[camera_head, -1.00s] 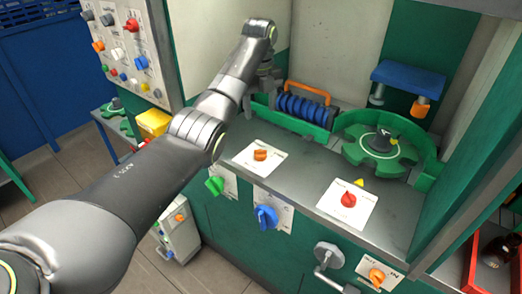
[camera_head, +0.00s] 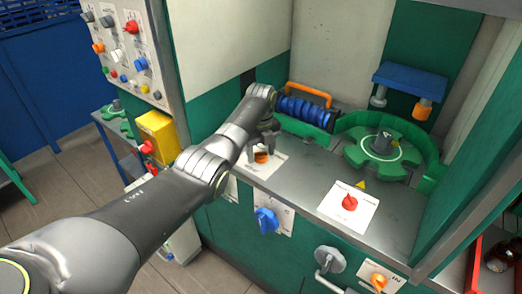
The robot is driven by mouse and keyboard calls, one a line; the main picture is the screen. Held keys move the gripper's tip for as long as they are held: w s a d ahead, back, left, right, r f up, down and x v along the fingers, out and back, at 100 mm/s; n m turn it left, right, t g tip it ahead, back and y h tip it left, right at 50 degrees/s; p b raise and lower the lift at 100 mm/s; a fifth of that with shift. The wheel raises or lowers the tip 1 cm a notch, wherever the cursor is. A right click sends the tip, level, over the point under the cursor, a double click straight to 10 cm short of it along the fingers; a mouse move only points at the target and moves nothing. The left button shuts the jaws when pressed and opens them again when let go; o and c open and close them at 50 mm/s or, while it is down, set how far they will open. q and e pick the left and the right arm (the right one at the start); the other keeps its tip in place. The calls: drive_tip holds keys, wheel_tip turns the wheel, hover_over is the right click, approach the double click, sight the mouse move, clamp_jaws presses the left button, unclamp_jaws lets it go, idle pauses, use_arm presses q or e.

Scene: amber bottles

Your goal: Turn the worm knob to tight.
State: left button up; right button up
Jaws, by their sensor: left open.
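An orange knob (camera_head: 261,157) sits on a white label plate (camera_head: 268,168) on the grey ledge, in front of the blue worm (camera_head: 303,111) with its orange handle. It is likely the worm knob, but the plate's print is too small to read. My left gripper (camera_head: 263,147) is open, pointing down right above the orange knob. The fingers and arm partly hide the knob and its plate, and I cannot tell whether they touch it.
A red knob (camera_head: 349,202) on its own plate is further right on the ledge. A green star wheel (camera_head: 381,150) stands behind it. A blue knob (camera_head: 266,220) and a crank (camera_head: 329,262) stick out of the front panel. The ledge between the two plates is clear.

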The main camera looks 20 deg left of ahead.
use_arm(q)
drive_tip(key=c, duration=1)
drive_tip(key=n+p, duration=0.1)
drive_tip(key=n, duration=0.2)
drive_tip(key=shift+r+p, duration=0.1)
drive_tip(key=shift+p, duration=0.3)
drive_tip(key=n+p, duration=0.1)
drive_tip(key=n, duration=0.3)
drive_tip(key=shift+n+p, duration=0.3)
drive_tip(key=n+p, duration=0.1)
drive_tip(key=n, duration=0.9)
drive_tip(key=shift+p, duration=0.35)
drive_tip(key=shift+w, duration=0.1)
